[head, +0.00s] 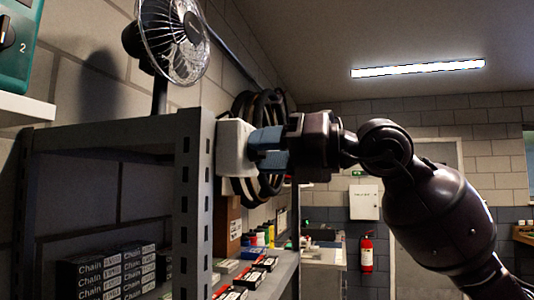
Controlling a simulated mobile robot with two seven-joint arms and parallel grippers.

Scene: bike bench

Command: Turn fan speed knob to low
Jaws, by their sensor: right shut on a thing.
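A desk fan (178,38) with a round wire cage stands on top of the dark metal shelf unit at the upper left. A white control box (234,148) sits at the shelf's front corner post. My right gripper (262,149) reaches in from the right, its blue fingers against the face of this box. It is shut on the fan speed knob, which the fingers hide, so its setting cannot be read. My left gripper is not in view.
Chain boxes (115,272) and small bottles fill the lower shelf. A teal device (15,50) with a black dial is at the upper left. A fire extinguisher (367,252) hangs on the back wall.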

